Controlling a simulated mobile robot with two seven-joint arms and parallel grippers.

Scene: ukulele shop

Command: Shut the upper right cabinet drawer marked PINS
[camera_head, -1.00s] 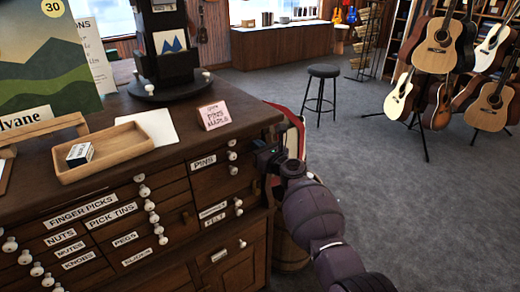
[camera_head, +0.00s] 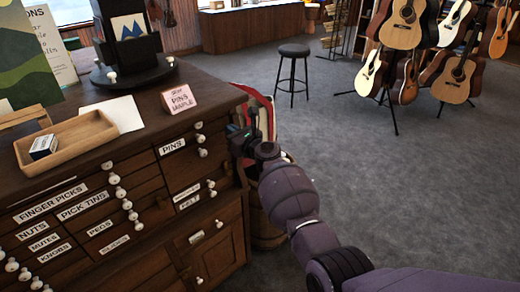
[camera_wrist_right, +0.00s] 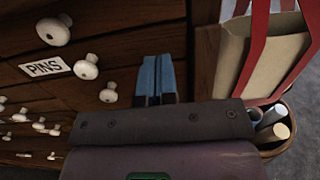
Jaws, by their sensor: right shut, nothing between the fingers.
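The PINS drawer (camera_head: 172,146) is at the upper right of the dark wood cabinet, with a white label and round white knobs near its right end. Its front looks about level with the fronts around it; I cannot tell if a small gap is left. My right gripper (camera_head: 237,138) is at the cabinet's right front corner, right of the knobs. The right wrist view shows its blue fingers (camera_wrist_right: 155,80) together and empty against or very near the dark wood, right of the PINS label (camera_wrist_right: 45,68). Contact is unclear. My left gripper is out of view.
A pink sign (camera_head: 179,98), a wooden tray (camera_head: 72,150) and a black display stand (camera_head: 130,45) are on the cabinet top. A basket with a red-trimmed bag (camera_head: 264,118) stands close beside the cabinet. A stool (camera_head: 293,70) and guitars are farther back; the carpet between is open.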

